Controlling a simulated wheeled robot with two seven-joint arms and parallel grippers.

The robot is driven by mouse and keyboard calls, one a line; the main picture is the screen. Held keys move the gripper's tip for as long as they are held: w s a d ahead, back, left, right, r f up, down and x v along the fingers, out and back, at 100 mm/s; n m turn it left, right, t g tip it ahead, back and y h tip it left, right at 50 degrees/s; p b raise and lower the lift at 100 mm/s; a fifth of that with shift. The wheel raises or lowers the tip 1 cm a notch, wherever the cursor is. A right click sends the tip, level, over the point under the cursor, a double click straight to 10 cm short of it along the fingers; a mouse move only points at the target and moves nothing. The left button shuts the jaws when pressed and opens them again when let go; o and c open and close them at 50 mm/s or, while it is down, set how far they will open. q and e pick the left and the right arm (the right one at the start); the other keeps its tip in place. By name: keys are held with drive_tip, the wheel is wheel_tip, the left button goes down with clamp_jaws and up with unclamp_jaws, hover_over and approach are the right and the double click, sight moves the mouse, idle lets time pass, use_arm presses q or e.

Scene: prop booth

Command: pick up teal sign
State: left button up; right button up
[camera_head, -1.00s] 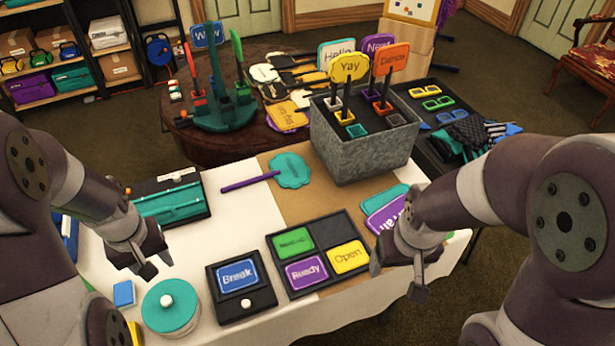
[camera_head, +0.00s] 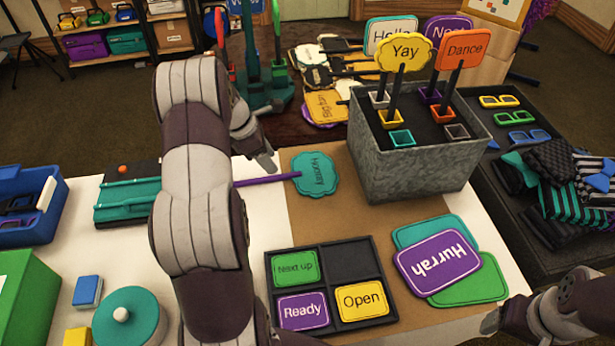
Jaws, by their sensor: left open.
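The teal sign (camera_head: 316,174) is a scalloped plaque with dark lettering, lying flat on the brown mat with its purple handle (camera_head: 262,181) pointing left onto the white cloth. My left gripper (camera_head: 263,146) is open and empty, just above and behind the handle in the picture, apart from the plaque. My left forearm crosses in front of the handle's left end and hides it. Another plain teal plaque (camera_head: 410,229) lies partly under the purple Hurrah sign (camera_head: 438,264). My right gripper (camera_head: 492,321) is at the lower right edge, mostly foreshortened; its jaws are unclear.
A grey metal bin (camera_head: 415,178) with upright Yay and Dance signs stands right of the teal sign. A black compartment tray (camera_head: 350,262) holds small signs in front. A teal case (camera_head: 125,198), teal round tin (camera_head: 128,322) and blue bin (camera_head: 30,210) are at left.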

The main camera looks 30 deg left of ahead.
sight(280, 175)
use_arm(q)
drive_tip(key=shift+w+d+f, duration=0.2)
drive_tip(key=shift+w+f, duration=0.1)
drive_tip(key=shift+f, duration=0.25)
drive_tip(key=x, duration=0.4)
drive_tip(key=shift+s+a+f+b, duration=0.1)
drive_tip(key=shift+f+b, duration=0.25)
drive_tip(key=shift+f, duration=0.35)
drive_tip(key=shift+r, duration=0.1)
clamp_jaws()
